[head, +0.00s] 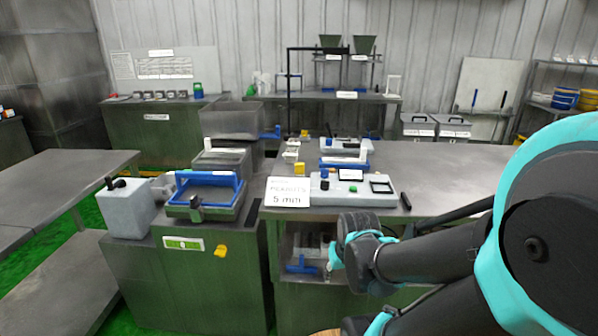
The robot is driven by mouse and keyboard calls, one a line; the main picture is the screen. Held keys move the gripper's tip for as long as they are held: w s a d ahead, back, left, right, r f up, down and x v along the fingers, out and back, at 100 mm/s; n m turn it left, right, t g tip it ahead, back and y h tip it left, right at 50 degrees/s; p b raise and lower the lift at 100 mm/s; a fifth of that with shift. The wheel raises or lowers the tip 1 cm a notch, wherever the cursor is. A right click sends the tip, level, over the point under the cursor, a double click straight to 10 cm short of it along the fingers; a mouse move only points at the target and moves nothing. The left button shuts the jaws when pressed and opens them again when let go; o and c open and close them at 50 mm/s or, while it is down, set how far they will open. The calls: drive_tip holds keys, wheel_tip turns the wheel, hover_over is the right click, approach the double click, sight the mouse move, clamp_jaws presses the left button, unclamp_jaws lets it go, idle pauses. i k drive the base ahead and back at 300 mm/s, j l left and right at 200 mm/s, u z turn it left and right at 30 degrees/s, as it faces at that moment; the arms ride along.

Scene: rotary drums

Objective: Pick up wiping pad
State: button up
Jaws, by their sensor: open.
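I cannot surely pick out the wiping pad among the small items here. A sliver of a tan object (325,332) shows at the bottom edge, too cut off to tell what it is. A blue item (303,266) lies on the shelf under the right-hand worktop, partly in shadow; its kind is unclear. My dark and teal arm comes in from the right and bends downward near the worktop's front edge. My gripper does not show; the lower arm runs toward the bottom edge of the picture.
A metal worktop (440,175) holds a white tray (350,202) and a sign (288,192) reading 5 min. A green cabinet (190,285) at centre-left carries a blue-framed basin (205,195) and a grey box (125,208). Green floor shows between it and the left table (60,185).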

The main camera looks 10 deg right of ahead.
sight(299, 167)
drive_tip(key=i+j+z, duration=0.15)
drive_tip(key=j, duration=0.2)
drive_tip(key=i+j+z, duration=0.15)
drive_tip(key=j, duration=0.25)
drive_tip(key=j+z, duration=0.15)
drive_tip(key=j, duration=0.25)
